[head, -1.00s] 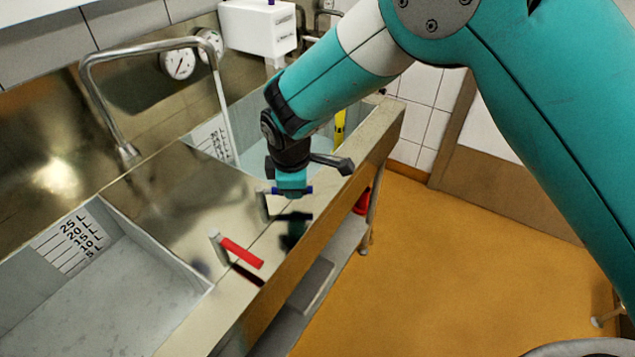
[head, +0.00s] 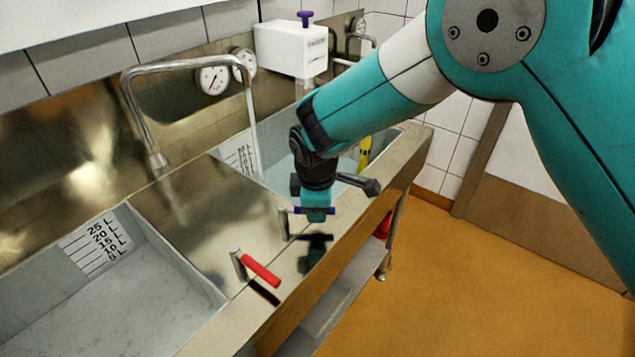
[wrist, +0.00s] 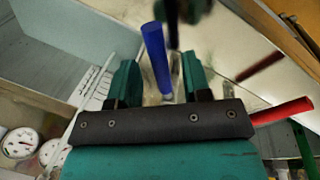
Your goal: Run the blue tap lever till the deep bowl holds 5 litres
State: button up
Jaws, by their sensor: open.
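The blue tap lever (head: 330,210) is on a short post on the steel ledge, mostly hidden by my gripper (head: 317,212). In the wrist view the blue lever (wrist: 155,60) stands between the two open fingers of my gripper (wrist: 160,82), with a gap showing on each side. The arched tap (head: 185,67) stands on the ledge between two basins. A thin pale line (head: 251,110), like running water, drops from its spout into the far basin (head: 275,135). That basin has a scale (head: 238,155) on its wall and a pale blue surface inside; its level is unreadable.
A red lever (head: 260,270) stands nearer on the same ledge. The near-left basin (head: 170,265) has a litre scale (head: 98,243) and looks empty. Two dials (head: 212,78) and a white box (head: 292,50) are on the back wall. Orange floor (head: 460,280) lies clear at right.

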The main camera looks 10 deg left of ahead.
jog(key=s+r+b, duration=0.2)
jog(key=s+r, duration=0.1)
jog(key=r, duration=1.3)
jog(key=shift+s+d+r, duration=0.15)
jog(key=shift+r, duration=0.05)
jog(key=shift+d, duration=0.1)
dwell(2.8)
